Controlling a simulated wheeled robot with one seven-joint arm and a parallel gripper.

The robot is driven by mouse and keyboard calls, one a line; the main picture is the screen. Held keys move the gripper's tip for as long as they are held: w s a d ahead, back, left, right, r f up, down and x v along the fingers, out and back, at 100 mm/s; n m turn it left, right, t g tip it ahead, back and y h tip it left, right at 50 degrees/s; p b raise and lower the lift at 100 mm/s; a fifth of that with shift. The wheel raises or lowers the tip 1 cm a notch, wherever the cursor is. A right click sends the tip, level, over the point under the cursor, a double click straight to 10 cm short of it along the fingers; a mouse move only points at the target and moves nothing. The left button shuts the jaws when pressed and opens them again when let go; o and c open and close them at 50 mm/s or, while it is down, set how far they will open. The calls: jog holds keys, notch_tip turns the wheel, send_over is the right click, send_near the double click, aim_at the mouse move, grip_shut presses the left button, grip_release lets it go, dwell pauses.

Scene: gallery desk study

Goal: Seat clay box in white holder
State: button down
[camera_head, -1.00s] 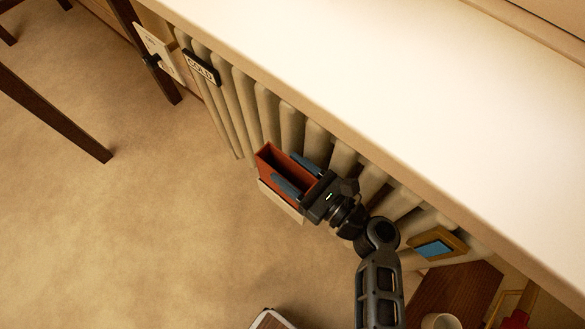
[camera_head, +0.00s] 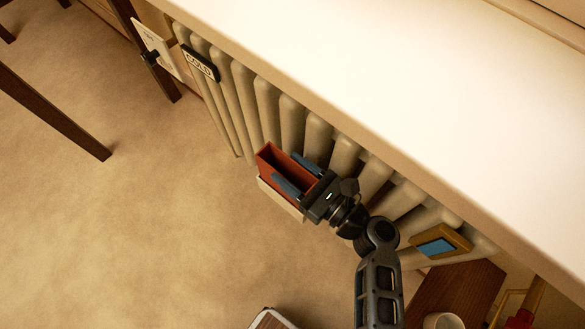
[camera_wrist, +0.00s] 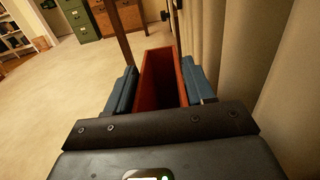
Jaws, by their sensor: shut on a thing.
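The clay box (camera_head: 270,160) is a narrow, open-topped, reddish-brown box beside the radiator. It also shows in the wrist view (camera_wrist: 158,80), where its inside looks empty. My gripper (camera_head: 297,174) is shut on it, with one blue-grey finger pad on each long side; the pads also show in the wrist view (camera_wrist: 160,88). The white holder (camera_head: 280,197) is a pale cream piece that shows just below the box on its floor side. The box appears to be in or right above the holder. Its bottom is hidden, so I cannot tell whether it is fully down.
The ribbed radiator (camera_head: 267,108) runs close behind the box, under a wide white top (camera_head: 380,80). A "COLD" sign (camera_head: 201,64) hangs at its left. A framed blue item (camera_head: 437,246) and a white cup (camera_head: 441,321) are at right. Open carpet (camera_head: 130,220) lies left.

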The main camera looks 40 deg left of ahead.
jog(key=shift+f+b, duration=2.2)
jog(key=shift+f, duration=0.75)
dwell(1.1)
jog(key=shift+c, duration=1.6)
grip_release()
notch_tip(320, 180, up, 6)
jog(key=p, duration=0.6)
jog(key=shift+d, duration=0.1)
